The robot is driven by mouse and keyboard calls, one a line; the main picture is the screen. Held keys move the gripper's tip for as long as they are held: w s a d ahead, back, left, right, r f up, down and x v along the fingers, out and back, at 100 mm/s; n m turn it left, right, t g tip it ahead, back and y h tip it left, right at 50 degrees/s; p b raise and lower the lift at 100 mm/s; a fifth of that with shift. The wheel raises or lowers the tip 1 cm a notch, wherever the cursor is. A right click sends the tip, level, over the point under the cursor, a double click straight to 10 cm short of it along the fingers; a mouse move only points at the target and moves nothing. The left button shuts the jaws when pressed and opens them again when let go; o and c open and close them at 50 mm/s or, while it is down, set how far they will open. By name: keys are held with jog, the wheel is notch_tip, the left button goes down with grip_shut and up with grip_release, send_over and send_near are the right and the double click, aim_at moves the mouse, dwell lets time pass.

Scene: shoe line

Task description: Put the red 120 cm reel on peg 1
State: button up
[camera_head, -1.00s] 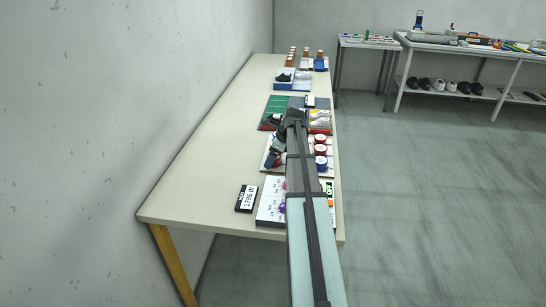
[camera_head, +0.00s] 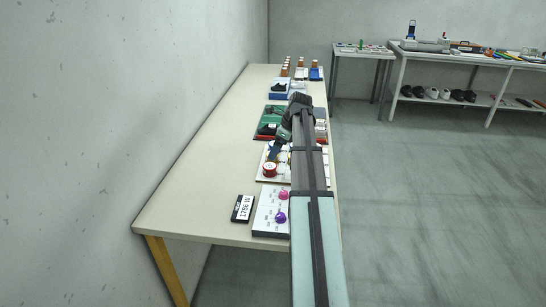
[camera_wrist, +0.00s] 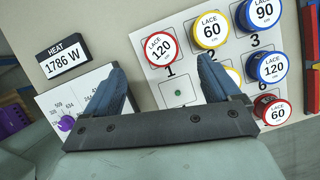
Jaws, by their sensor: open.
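The red 120 reel (camera_wrist: 161,48) sits on the white board (camera_wrist: 150,83), right by the printed number 1, and covers whatever peg is under it. I cannot tell how far down it sits. A red-rimmed reel (camera_head: 270,169) shows at the board's near left corner in the head view. My gripper (camera_wrist: 160,64) is open and empty. In the wrist view its two blue fingers stand apart below the reel, not closed on it. In the head view my gripper (camera_head: 276,149) hangs over the board, just beyond the reel.
A yellow 60 reel (camera_wrist: 211,30) is by number 2 and a blue 90 reel (camera_wrist: 264,11) by number 3. A blue 120 (camera_wrist: 266,67) and red 60 reel (camera_wrist: 272,109) sit lower. A "1786 W" display (camera_wrist: 63,60) and knob panel (camera_head: 270,211) are nearby. Table left is clear.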

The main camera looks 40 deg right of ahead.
jog(key=shift+v, duration=1.4)
